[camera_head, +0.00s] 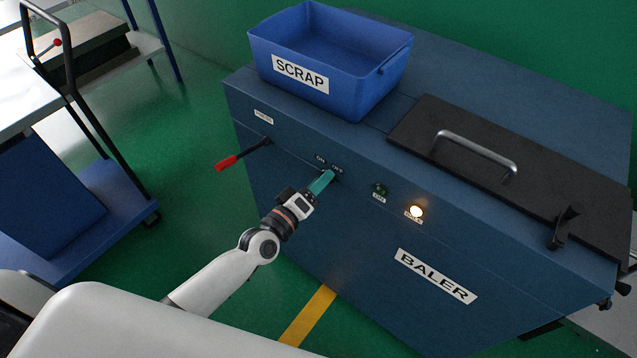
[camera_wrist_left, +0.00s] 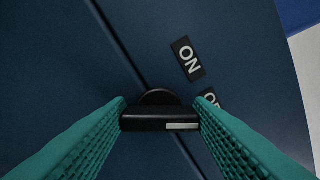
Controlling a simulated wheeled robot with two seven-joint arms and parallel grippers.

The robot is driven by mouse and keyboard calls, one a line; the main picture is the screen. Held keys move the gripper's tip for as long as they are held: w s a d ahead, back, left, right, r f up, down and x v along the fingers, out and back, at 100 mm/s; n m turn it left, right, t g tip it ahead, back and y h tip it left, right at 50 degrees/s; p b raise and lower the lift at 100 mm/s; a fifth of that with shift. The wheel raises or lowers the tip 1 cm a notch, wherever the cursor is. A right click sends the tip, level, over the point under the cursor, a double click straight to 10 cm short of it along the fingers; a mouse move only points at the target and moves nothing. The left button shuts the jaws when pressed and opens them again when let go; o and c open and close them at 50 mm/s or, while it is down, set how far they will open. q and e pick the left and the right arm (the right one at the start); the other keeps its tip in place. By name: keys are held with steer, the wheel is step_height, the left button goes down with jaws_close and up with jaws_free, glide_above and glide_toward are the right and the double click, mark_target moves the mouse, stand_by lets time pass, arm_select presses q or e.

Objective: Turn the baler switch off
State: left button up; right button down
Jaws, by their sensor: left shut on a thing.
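The baler switch (camera_wrist_left: 150,119) is a black rotary knob with a bar handle, seen in the left wrist view. Its white mark lies at the bar's right end, on the side of the partly hidden OFF label (camera_wrist_left: 210,98). The ON label (camera_wrist_left: 188,58) is above it. My left gripper (camera_wrist_left: 161,115) has teal ribbed fingers shut on the two ends of the bar. In the head view my left gripper (camera_head: 329,178) is at the baler's (camera_head: 300,215) front panel, below the ON and OFF labels, and its fingers hide the switch. My right gripper is out of view.
A red-tipped lever (camera_head: 228,162) sticks out left of my gripper. A dark green lamp (camera_head: 381,190) and a lit lamp (camera_head: 416,211) are to the right. A blue SCRAP bin (camera_head: 350,85) and a black lid with a handle (camera_head: 477,148) are on top.

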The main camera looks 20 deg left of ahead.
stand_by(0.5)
arm_select(q)
steer(key=o, duration=1)
steer(key=shift+s+a, duration=0.1)
steer(key=b+v, duration=0.1)
steer(key=v, duration=1)
steer(key=shift+s, duration=0.4)
steer(key=shift+a, duration=0.1)
